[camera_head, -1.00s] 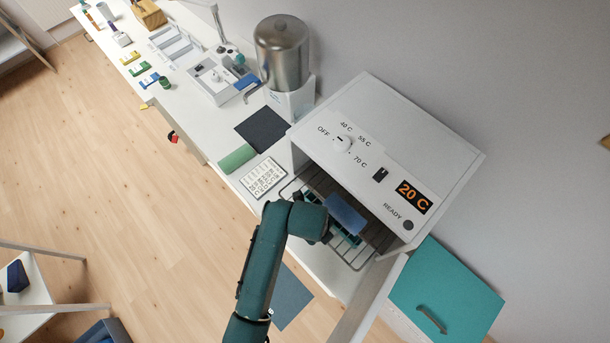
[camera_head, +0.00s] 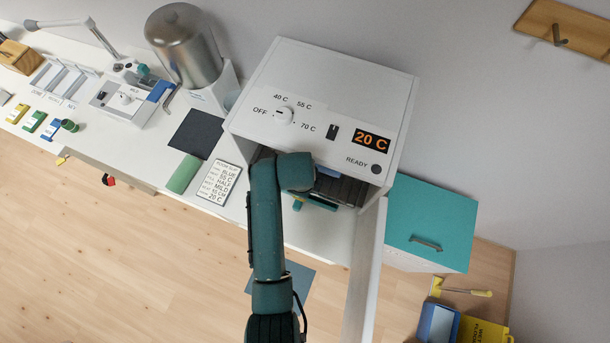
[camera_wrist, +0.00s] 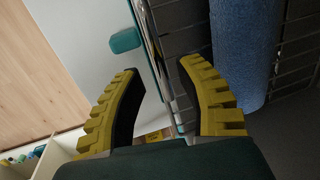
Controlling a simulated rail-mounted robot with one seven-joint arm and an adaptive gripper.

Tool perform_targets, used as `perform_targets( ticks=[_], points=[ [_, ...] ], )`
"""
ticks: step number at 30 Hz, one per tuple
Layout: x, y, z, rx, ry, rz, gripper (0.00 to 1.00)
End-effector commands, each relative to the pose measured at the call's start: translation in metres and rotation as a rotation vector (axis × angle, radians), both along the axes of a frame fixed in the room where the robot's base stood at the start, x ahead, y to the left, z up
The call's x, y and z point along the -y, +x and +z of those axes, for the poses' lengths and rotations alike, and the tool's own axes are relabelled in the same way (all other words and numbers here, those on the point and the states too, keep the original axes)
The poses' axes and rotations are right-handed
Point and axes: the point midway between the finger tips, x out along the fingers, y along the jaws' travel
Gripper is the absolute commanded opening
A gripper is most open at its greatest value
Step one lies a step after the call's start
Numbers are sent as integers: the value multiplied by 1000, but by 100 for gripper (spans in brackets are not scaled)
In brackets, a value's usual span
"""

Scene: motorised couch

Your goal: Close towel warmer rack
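The towel warmer (camera_head: 345,85) is a white box with a dial and an orange "20 C" display. Its white door (camera_head: 366,265) stands open at the right. The dark wire rack (camera_head: 345,188) is mostly inside the opening, partly hidden by my arm. In the wrist view, the wire rack (camera_wrist: 181,75) bears a rolled blue towel (camera_wrist: 245,50), and a teal handle-like piece (camera_wrist: 125,40) shows at its outer side. My gripper (camera_wrist: 172,75) has yellow fingers spread apart, with the rack's front edge seen between or beyond them. Contact cannot be told.
A teal cabinet (camera_head: 430,222) stands right of the warmer. Open floor lies in front.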

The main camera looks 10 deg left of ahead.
Motion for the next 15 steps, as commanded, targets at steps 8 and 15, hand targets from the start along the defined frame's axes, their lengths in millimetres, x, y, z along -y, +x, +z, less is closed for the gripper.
perform_targets(
  ticks=[8, 15],
  points=[
    [0, 0, 10, 5, 0, 0, 37],
    [-2, -10, 55, 4, 0, 0, 37]
  ],
)
